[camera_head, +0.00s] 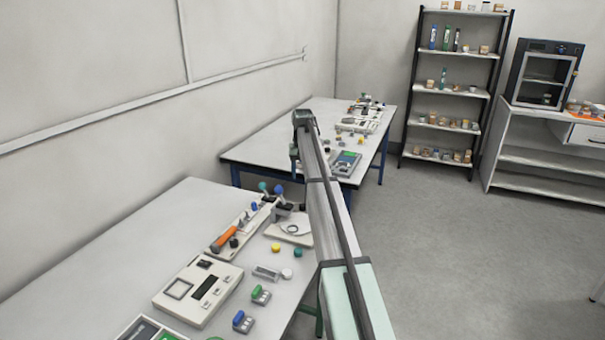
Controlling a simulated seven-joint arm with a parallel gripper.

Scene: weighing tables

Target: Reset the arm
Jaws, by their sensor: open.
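My arm (333,225) reaches up from the lower right across the near table, and its far joint (305,118) shows in front of the far table. A short part of my arm hangs below that joint, mostly hidden behind the long link. I cannot make out my gripper or its fingers. The task names no object to handle.
The near table (90,265) holds a beige scale (198,290), an orange-handled tool (224,240), a round-pan device (290,228) and small coloured pieces. A far table (258,152), a shelf rack (444,92) and an oven-like cabinet (541,75) stand beyond.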

